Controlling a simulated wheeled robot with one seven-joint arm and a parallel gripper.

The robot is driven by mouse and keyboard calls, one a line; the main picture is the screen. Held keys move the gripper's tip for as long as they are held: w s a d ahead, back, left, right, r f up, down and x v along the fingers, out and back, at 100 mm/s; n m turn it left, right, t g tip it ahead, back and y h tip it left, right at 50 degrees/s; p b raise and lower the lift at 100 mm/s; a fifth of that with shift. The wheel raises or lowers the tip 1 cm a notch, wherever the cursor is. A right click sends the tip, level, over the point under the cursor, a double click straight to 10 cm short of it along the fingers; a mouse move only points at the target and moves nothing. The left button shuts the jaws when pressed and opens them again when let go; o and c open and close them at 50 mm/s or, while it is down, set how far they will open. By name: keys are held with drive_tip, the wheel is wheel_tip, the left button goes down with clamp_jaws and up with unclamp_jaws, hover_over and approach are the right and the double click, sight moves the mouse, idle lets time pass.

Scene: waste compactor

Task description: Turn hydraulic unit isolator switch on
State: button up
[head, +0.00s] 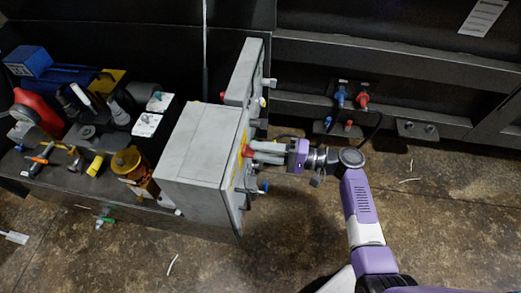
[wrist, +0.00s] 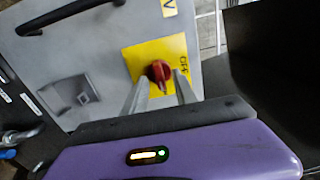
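The isolator switch is a red rotary knob (wrist: 159,72) on a yellow square plate (wrist: 146,55) in the wrist view. The plate carries dark lettering at its right that seems to read OFF. The knob also shows as a small red spot (head: 247,151) on the face of the grey cabinet (head: 200,147) in the head view. My gripper (head: 256,152) points at this face from the right. In the wrist view my gripper's fingers (wrist: 163,80) are apart, one on each side of the knob. A slim gap seems to show; contact is unclear.
A black handle (wrist: 70,14) and a grey latch (wrist: 70,97) sit on the cabinet face. Left of the cabinet is hydraulic equipment with a blue motor (head: 30,62). Red and blue hose fittings (head: 351,98) are on the dark frame behind. The floor at right is mostly clear.

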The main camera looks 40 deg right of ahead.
drive_tip(key=v, duration=0.7)
drive_tip(key=shift+s+d+b, duration=0.3)
drive_tip(key=shift+d+b, duration=0.05)
